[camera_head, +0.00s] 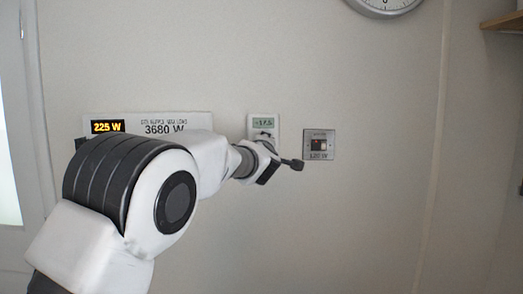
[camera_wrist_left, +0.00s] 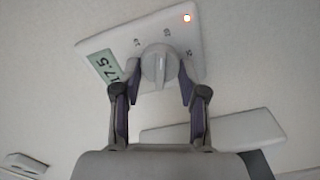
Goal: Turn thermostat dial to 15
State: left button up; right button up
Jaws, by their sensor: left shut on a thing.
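The white thermostat (camera_head: 276,128) is mounted on the wall, and its small display (camera_head: 263,123) reads about 17.5. In the left wrist view the thermostat (camera_wrist_left: 203,40) appears rotated, with a display (camera_wrist_left: 104,67) reading 17.5, a lit red light and a round grey dial (camera_wrist_left: 157,55) with a raised grip. My left gripper (camera_wrist_left: 160,78) is shut on the dial, one finger on each side of it. In the head view my left arm covers the thermostat's lower part and the dial. My right gripper is in neither view.
A wide white panel (camera_head: 195,119) reading 225 W and 3680 W is left of the thermostat, partly behind my arm. A small square switch plate (camera_head: 319,145) is close on the right. A clock (camera_head: 385,8) hangs above; the wall below right is bare.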

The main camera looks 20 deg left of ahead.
pick_arm(q)
jog(key=shift+n+b, duration=1.9)
jog(key=shift+n, duration=3)
jog(key=o, duration=1.1)
jog(key=shift+w+f, duration=0.15)
